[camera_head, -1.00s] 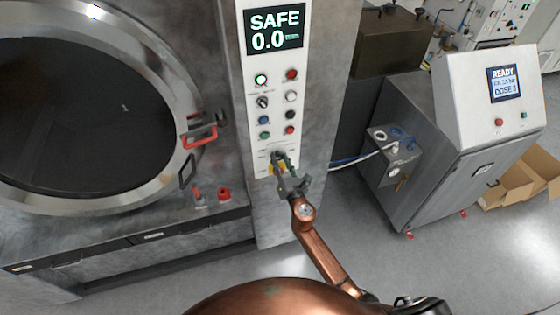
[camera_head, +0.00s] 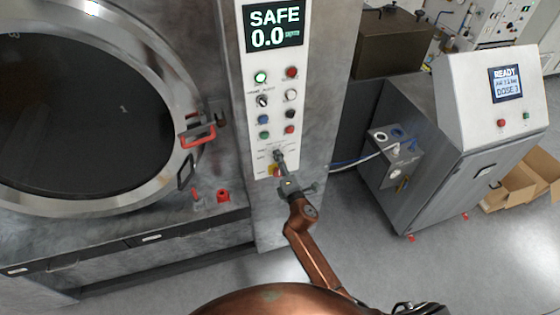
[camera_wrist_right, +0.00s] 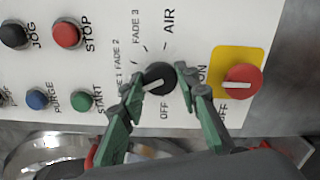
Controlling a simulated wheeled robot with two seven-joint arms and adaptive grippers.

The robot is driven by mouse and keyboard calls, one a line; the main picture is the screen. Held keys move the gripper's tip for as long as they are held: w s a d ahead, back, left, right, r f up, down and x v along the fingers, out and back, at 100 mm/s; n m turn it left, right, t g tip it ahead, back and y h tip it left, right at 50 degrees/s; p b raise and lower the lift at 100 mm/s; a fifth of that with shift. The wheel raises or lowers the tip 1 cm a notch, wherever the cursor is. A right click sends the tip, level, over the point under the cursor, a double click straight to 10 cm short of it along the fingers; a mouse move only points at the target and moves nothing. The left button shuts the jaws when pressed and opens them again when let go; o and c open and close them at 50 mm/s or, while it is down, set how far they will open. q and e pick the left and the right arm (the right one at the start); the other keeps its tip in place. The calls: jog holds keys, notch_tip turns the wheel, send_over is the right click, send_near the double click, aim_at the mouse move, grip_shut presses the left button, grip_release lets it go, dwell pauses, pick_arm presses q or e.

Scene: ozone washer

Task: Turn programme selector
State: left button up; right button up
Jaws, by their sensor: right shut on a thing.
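The programme selector is a black round knob (camera_wrist_right: 158,77) with a white pointer line, on the white control panel. Printed labels FADE 1, FADE 2, FADE 3, AIR and OFF surround it. In the right wrist view its pointer slants to the left and slightly down, towards the FADE 1 side. My right gripper (camera_wrist_right: 163,84) is shut on the knob, with one green finger on each side. In the head view my right gripper (camera_head: 280,160) reaches up to the lower panel and hides most of the knob. My left gripper is not in view.
A red knob on a yellow plate (camera_wrist_right: 242,82) sits close beside the right finger. Several buttons, including the green START button (camera_wrist_right: 82,100), are on the panel. The large round door (camera_head: 180,75) with its red handle (camera_head: 198,136) stands left.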

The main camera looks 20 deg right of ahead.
jog(key=shift+m, duration=0.6)
jog(key=o, duration=1.2)
jog(key=shift+c, duration=0.2)
jog(key=s, duration=1.2)
jog(key=shift+d, duration=0.2)
jog(key=shift+f, duration=0.1)
